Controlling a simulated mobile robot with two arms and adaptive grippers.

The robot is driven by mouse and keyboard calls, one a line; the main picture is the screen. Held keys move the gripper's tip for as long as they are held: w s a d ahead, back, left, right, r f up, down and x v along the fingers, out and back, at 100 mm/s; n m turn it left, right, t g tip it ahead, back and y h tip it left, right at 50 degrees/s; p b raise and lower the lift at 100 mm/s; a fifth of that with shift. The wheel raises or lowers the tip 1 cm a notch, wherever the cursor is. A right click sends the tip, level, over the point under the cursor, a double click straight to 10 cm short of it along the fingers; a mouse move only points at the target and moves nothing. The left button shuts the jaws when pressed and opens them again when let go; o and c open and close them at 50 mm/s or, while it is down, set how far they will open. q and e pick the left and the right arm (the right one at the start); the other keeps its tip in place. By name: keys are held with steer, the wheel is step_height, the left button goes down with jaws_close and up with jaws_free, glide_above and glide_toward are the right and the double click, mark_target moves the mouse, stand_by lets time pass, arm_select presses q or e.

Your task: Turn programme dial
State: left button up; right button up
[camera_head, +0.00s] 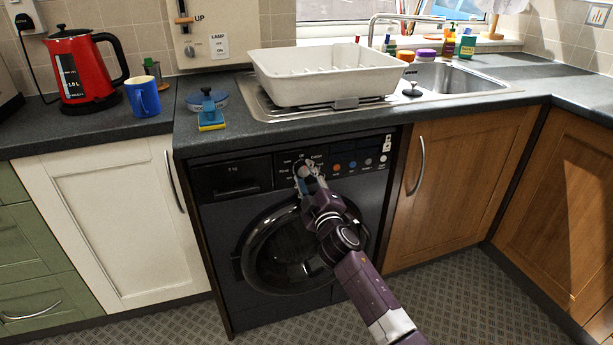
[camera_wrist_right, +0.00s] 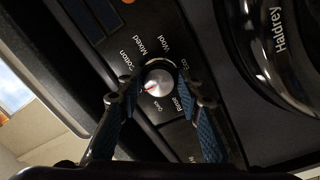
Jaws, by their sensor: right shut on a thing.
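The programme dial (camera_wrist_right: 158,82) is a round silver knob with a red mark on the black washing machine panel. In the right wrist view its red mark points to the lower left, between the words Cotton and Quick. Mixed, Wool, Eco and Rinse are printed around it. My right gripper (camera_wrist_right: 160,92) is shut on the dial, with one blue-padded finger on each side. In the head view the dial (camera_head: 301,171) is partly covered by my right gripper (camera_head: 308,176). The washing machine (camera_head: 222,228) stands under the counter, its round door shut. My left gripper is not in view.
Several buttons (camera_head: 352,164) lie right of the dial. The counter edge (camera_head: 260,140) overhangs the panel. A white cupboard (camera_head: 105,220) and wooden cupboard (camera_head: 455,190) flank the machine.

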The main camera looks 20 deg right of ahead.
steer(key=o, duration=0.9)
steer(key=shift+o, duration=1.3)
steer(key=shift+s, duration=0.25)
steer(key=s, duration=1.1)
steer(key=shift+s+a+f, duration=0.15)
steer(key=shift+s+f, duration=0.1)
steer(key=shift+f, duration=0.1)
